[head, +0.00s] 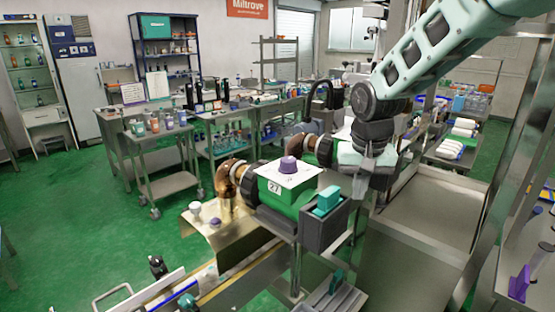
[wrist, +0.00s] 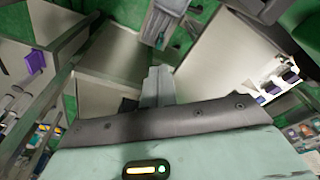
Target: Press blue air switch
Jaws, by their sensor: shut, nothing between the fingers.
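No part in view is clearly marked as the blue air switch. In the head view, a teal-blue block (head: 327,203) stands in a dark grey holder (head: 325,228) on the front right of the machine. In the wrist view, a white panel (wrist: 268,72) at the right carries small dark blue parts (wrist: 291,76), too small to tell apart. My gripper (head: 361,188) points down just right of and behind the teal-blue block, apart from it. In the wrist view its fingers (wrist: 160,78) are together and empty.
A steel surface (head: 425,215) lies to the right, beside metal posts. A conveyor-like rail (head: 235,285) runs in front. Green floor is free at the left.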

